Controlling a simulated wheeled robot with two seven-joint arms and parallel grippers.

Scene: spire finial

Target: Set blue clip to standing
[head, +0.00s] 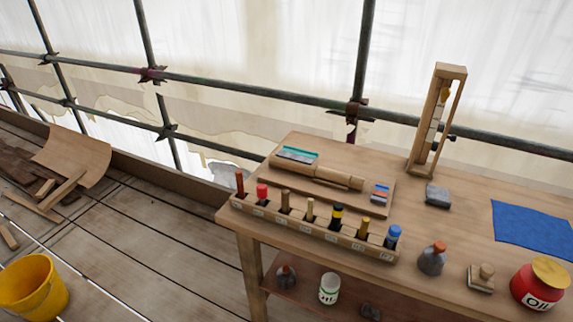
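I cannot tell for certain which thing is the blue clip. A small piece with blue and red bands (380,192) lies at the right end of a wooden board (346,198) on the workbench. A blue-topped piece (393,235) stands upright in the right end slot of a long wooden rack (312,228) at the bench's front edge. Neither of my grippers is in view.
The bench (450,227) also holds a tall wooden frame (413,165), a grey block (438,195), a blue cloth (535,230), an orange-topped flask (432,260), a stamp-like block (481,279) and a red oil pot (537,286). A yellow bucket (32,290) stands on the floor.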

